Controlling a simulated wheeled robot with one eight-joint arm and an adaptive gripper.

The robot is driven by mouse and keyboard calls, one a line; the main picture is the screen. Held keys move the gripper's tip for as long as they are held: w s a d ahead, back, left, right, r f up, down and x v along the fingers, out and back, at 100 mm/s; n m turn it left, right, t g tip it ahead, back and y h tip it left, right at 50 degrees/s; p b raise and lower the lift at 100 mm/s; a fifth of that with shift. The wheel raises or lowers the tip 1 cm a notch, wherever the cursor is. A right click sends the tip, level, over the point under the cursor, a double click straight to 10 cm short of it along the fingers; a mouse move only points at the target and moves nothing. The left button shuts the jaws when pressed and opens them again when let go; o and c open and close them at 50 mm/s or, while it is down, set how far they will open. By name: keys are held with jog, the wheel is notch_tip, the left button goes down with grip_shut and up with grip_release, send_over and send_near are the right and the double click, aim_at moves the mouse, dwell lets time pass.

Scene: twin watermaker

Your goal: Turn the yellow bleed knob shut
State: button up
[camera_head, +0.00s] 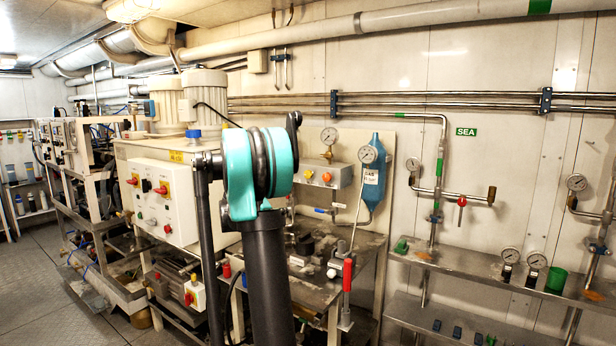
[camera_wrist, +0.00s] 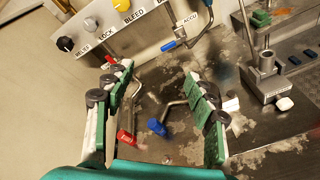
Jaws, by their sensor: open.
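The yellow bleed knob (camera_wrist: 121,5) is at the top edge of the wrist view, partly cut off, on a pale panel (camera_wrist: 150,38) above the label BLEED. My gripper (camera_wrist: 158,75) is open and empty in the wrist view. Its green-and-white fingers are spread below the panel, apart from the knob. In the head view my arm stands in front and my gripper cannot be made out. I cannot tell the bleed knob for certain there.
A black knob (camera_wrist: 65,44) and a grey knob (camera_wrist: 90,23) sit beside the yellow one. A blue-handled valve (camera_wrist: 168,45) is right of it. Red (camera_wrist: 126,138) and blue (camera_wrist: 157,127) handles lie between my fingers. A metal post (camera_wrist: 266,62) stands at right.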

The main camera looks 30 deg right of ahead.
aim_at(307, 175)
jog(key=w+d+r+n+h, duration=0.3)
jog(key=w+d+r+n, duration=0.2)
jog(key=w+d, duration=0.25)
jog(key=shift+t, duration=0.3)
jog(key=x, duration=1.6)
jog(key=shift+w+d, duration=0.3)
jog(key=shift+w, duration=0.05)
jog(key=c, duration=1.2)
